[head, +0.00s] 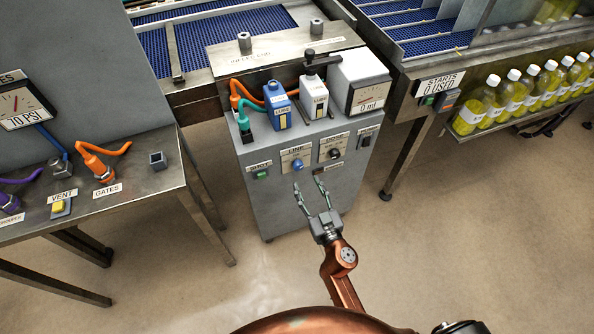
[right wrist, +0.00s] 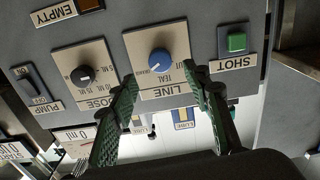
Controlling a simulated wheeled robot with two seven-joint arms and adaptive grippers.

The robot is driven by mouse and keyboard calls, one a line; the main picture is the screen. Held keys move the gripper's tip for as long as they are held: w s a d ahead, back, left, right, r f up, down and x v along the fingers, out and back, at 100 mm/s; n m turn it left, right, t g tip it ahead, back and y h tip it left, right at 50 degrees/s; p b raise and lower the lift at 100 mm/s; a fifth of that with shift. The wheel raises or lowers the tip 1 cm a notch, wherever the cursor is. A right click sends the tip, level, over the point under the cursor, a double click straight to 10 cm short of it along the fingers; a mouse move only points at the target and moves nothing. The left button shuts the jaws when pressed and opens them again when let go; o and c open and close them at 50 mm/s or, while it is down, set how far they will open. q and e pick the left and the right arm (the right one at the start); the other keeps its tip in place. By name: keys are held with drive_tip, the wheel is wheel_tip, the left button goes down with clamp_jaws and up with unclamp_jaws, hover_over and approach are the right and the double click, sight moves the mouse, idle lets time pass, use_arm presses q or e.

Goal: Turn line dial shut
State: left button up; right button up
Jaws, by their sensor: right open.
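The line dial is a blue round knob (head: 298,165) on a pale plate marked LINE, on the front of a grey cabinet (head: 320,205). In the right wrist view the blue knob (right wrist: 160,62) appears upside down, with TEAL and ORANGE marked around it. A small white mark shows on its lower left edge there; its exact setting is hard to read. My right gripper (head: 308,183) is open and empty in front of the panel, just below the dial. In the right wrist view its green fingers (right wrist: 160,80) spread either side of the knob, apparently not touching it. My left gripper is out of view.
Beside the dial are a black dose knob (head: 334,153), a green shot button (head: 261,174) and a dark rocker switch (head: 366,142). Bottles, hoses and a meter (head: 366,95) stand above. A metal table (head: 140,200) is left; yellow bottles (head: 505,100) line a shelf right.

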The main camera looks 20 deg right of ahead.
sight(299, 168)
drive_tip(key=w, duration=0.7)
drive_tip(key=shift+w+a+r, duration=0.1)
drive_tip(key=shift+w, duration=0.05)
drive_tip(key=shift+c, duration=0.6)
drive_tip(key=c, duration=0.9)
drive_tip(key=shift+a, duration=0.25)
drive_tip(key=shift+c, duration=0.6)
drive_tip(key=shift+d, duration=0.15)
